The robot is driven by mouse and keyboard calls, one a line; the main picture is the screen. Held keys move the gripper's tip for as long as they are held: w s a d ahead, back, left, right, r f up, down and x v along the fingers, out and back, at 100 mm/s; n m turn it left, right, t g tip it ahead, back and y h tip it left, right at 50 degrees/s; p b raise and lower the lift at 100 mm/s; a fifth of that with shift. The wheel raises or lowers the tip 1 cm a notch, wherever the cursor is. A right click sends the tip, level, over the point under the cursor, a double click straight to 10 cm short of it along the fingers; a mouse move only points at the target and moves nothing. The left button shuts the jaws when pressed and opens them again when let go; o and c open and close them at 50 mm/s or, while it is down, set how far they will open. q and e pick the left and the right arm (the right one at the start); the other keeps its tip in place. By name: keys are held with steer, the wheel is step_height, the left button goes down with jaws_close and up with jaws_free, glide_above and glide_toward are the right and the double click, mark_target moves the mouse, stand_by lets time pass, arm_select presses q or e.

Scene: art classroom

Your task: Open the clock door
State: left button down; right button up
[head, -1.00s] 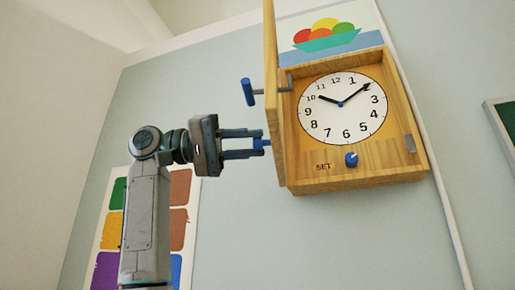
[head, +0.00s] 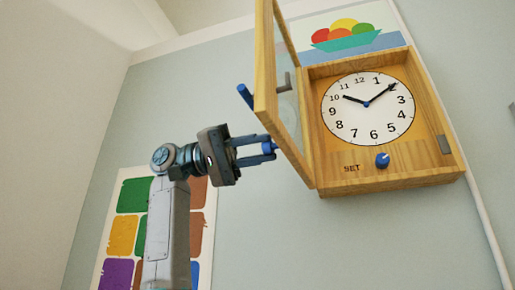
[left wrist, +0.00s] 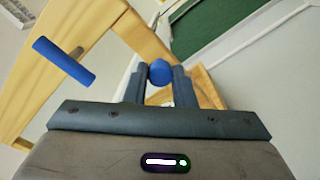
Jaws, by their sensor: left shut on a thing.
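The wooden clock case (head: 440,176) hangs on the wall, with a white clock face (head: 367,125) and a blue set knob (head: 382,160) inside. Its glazed wooden door (head: 265,60) is hinged at the left and stands open, swung out from the case. A blue bar handle (head: 245,96) is on the door's outer side and also shows in the left wrist view (left wrist: 63,62). My left gripper (head: 271,148) is shut on a round blue knob (left wrist: 160,72) at the door's lower part. My right gripper is not in view.
A fruit picture (head: 347,38) is on the wall behind the clock's top. A colour chart (head: 122,235) hangs at lower left, partly hidden by my left arm. A white pipe (head: 482,225) runs down right of the clock. The wall below the clock is clear.

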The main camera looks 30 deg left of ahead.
arm_select(q)
steer(key=c, duration=1.2)
jaws_free()
steer(key=shift+w+d, duration=0.1)
steer(key=shift+a, duration=0.5)
steer(key=s+a+b, duration=0.1)
steer(key=a+b, duration=0.1)
steer(key=a, duration=0.7)
steer(key=shift+s+a, duration=0.35)
